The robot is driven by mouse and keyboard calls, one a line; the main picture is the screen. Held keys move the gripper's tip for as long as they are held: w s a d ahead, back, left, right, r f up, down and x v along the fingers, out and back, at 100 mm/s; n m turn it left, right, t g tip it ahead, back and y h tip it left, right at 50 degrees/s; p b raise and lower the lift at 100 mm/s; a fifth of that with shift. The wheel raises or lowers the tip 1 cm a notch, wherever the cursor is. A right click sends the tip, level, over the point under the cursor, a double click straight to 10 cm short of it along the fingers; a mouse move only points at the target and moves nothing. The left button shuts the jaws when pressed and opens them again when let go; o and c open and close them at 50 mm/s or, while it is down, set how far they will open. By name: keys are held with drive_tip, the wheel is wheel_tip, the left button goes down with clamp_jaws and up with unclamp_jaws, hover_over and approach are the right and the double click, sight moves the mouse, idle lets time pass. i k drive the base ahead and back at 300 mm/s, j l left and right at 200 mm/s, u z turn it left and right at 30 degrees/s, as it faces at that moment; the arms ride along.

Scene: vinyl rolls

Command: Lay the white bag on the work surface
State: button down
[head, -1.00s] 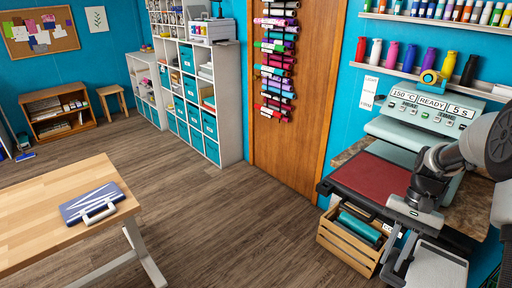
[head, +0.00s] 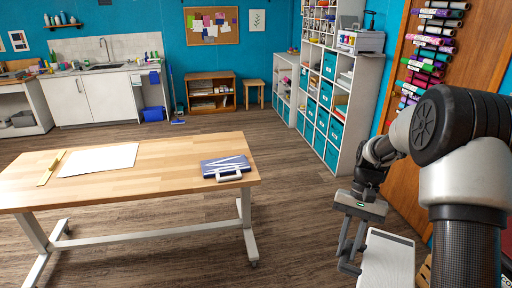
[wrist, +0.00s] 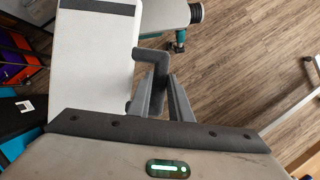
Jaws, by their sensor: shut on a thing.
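My gripper (head: 352,240) is shut on the white bag (head: 388,262), a flat, pale, boxy thing that hangs at the lower right of the head view. In the wrist view the bag (wrist: 95,60) is a white panel with a dark stripe. My gripper's fingers (wrist: 165,95) close around what looks like its dark grey handle (wrist: 150,56). The bag is in the air, to the right of and apart from the wooden work surface (head: 130,190). Its lower edge is cut off in the head view.
A white sheet (head: 100,160) and a yellow ruler (head: 52,167) lie at the left. The table's front middle is bare. White shelves (head: 345,110) stand behind my arm; open floor separates table and bag.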

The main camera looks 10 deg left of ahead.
sight(164, 174)
drive_tip(key=i+j+u, duration=0.1)
drive_tip(key=i+j, duration=0.15)
drive_tip(key=j, duration=0.15)
drive_tip(key=i+j+u, duration=0.15)
drive_tip(key=j, duration=0.25)
drive_tip(key=i+j, duration=0.85)
drive_tip(key=j, duration=0.25)
drive_tip(key=i+j, duration=0.85)
drive_tip(key=j, duration=0.25)
